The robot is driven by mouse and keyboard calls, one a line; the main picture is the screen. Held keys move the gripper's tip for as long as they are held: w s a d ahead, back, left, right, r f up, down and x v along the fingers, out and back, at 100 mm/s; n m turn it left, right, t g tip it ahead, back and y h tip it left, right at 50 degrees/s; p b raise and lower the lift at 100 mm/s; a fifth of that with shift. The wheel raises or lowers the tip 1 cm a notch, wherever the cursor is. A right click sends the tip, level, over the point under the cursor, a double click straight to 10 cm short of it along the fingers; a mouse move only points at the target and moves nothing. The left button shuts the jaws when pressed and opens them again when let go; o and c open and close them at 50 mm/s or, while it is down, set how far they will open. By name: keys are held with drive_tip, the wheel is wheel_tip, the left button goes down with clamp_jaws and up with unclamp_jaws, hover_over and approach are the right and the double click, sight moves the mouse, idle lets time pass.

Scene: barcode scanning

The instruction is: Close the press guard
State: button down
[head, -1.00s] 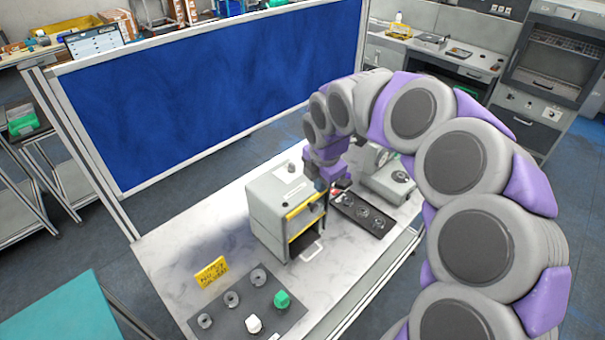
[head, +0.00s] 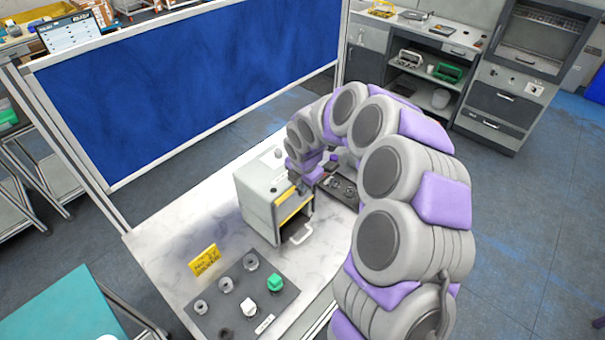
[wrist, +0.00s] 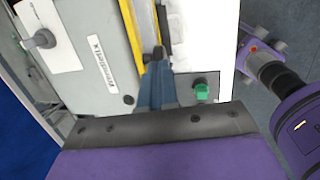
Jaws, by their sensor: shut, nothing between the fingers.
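The press is a grey box (head: 258,205) on the white table, with a yellow edge strip (head: 290,207) along its upper front. Below the strip its front looks open and dark inside. A pale U-shaped handle (head: 299,236) sticks out low at the front. My gripper (head: 298,186) is at the upper front edge of the box, partly hidden by my arm. In the wrist view the box (wrist: 85,70) fills the left, and my shut, empty fingers (wrist: 157,58) lie alongside the yellow strip (wrist: 134,40). I cannot tell whether they touch it. The guard's exact position is unclear.
A dark tray (head: 240,295) with grey rings, a white part and a green part (head: 275,283) lies in front. A yellow sign (head: 204,260) stands to its left. A second dark tray (head: 342,188) lies beyond my gripper. A blue partition (head: 190,85) stands behind the table.

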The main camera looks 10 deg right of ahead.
drive_tip(key=shift+w+f, duration=0.1)
drive_tip(key=shift+f, duration=0.6)
